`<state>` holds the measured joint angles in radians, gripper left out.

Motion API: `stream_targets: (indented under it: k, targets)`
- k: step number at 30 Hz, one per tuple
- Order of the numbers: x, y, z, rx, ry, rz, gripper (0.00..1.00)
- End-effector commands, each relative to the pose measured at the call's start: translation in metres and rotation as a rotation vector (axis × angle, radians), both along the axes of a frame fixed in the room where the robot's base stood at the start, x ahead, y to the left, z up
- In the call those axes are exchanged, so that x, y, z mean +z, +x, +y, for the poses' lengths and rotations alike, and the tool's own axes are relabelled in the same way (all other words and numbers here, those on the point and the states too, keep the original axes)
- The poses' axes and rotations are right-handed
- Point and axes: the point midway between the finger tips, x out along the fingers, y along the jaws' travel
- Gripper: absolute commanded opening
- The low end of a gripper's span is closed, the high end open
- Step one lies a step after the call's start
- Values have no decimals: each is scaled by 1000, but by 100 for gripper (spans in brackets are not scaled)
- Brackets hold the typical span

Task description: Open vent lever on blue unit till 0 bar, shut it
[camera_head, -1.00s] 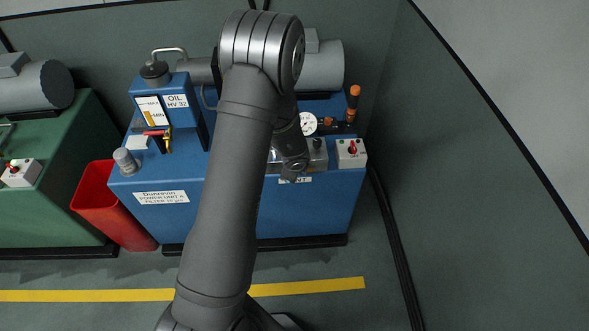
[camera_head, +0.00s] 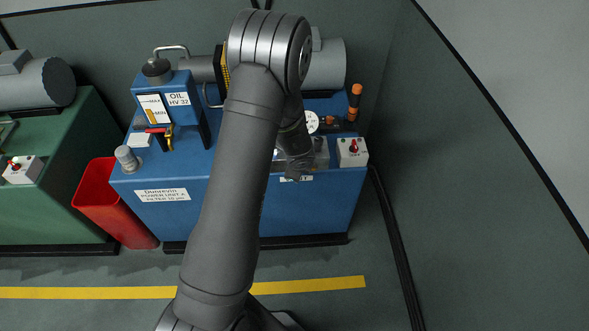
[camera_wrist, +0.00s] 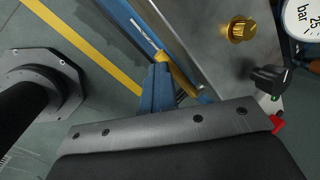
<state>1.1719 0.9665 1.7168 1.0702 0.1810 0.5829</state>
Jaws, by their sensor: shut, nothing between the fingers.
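The blue unit (camera_head: 230,205) stands in the middle of the head view, partly behind my arm. My gripper (camera_head: 294,177) is low over its front right edge, by a white label (camera_head: 303,179) that my gripper partly covers. In the wrist view my gripper (camera_wrist: 158,72) is shut and empty, its fingers close beside a yellow lever-like part (camera_wrist: 178,74) at the metal panel's edge. I cannot tell whether they touch. The pressure gauge (camera_head: 312,123) is partly hidden by my arm. In the wrist view the gauge (camera_wrist: 304,20) is cut off, showing "bar" and 25; its needle is not readable.
A brass knob (camera_wrist: 239,30) and a black knob (camera_wrist: 270,79) stand on the panel near my gripper. A switch box (camera_head: 352,152) and orange-handled part (camera_head: 354,95) are to the right. A red bin (camera_head: 105,195) and green unit (camera_head: 50,190) stand left. The floor in front is clear.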

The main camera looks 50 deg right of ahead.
Motion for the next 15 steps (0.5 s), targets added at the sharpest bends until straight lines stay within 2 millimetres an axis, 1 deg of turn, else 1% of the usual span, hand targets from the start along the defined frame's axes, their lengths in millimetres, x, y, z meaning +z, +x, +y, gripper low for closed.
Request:
stream_targets:
  k: [1, 4, 7, 11, 15]
  targets:
    - [-3, -8, -6, -16, -8, 10, 0]
    - [-2, -9, -6, -17, -9, 9, 0]
    - [3, -11, -4, -17, -9, 8, 0]
    - [18, -13, 5, -11, -7, 4, 0]
    - [38, -17, 19, -2, -5, 1, 0]
